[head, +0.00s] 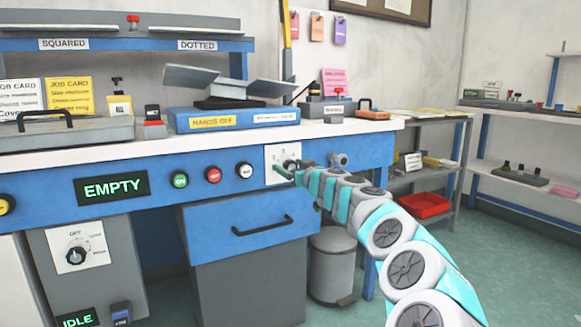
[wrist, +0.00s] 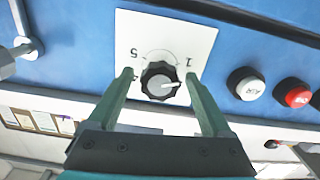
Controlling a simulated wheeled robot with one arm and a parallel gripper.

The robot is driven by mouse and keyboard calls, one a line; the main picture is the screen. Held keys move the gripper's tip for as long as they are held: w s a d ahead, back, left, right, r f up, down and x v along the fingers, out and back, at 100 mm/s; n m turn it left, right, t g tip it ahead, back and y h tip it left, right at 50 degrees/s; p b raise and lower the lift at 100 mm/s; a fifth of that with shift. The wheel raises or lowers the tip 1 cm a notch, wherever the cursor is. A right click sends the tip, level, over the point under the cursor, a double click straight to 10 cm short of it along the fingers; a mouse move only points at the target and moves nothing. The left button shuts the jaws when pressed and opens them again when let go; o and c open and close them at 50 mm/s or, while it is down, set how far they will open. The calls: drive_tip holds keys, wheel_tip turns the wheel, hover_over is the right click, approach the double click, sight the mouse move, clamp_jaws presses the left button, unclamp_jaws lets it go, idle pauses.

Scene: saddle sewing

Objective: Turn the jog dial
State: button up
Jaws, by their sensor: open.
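The jog dial (wrist: 159,82) is a black fluted knob with a white pointer line, on a white plate (wrist: 190,35) marked with numbers such as 1 and 5. The wrist view shows it upside down, with the pointer toward the right, on the 1 side. My gripper (wrist: 160,75) is open, with one finger on each side of the knob. I cannot tell whether the fingers touch it. In the head view the plate (head: 273,155) is on the blue bench front, and my gripper (head: 294,170) is in front of it, hiding part of the dial.
Green (head: 180,180), red (head: 213,175) and white (head: 245,170) buttons sit left of the plate. A grey metal fitting (head: 339,160) sticks out to its right. A drawer handle (head: 262,226) is below. Another knob (head: 75,255), marked OFF, is at lower left.

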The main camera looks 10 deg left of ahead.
drive_tip(key=shift+c, duration=0.2)
clamp_jaws()
idle(0.4)
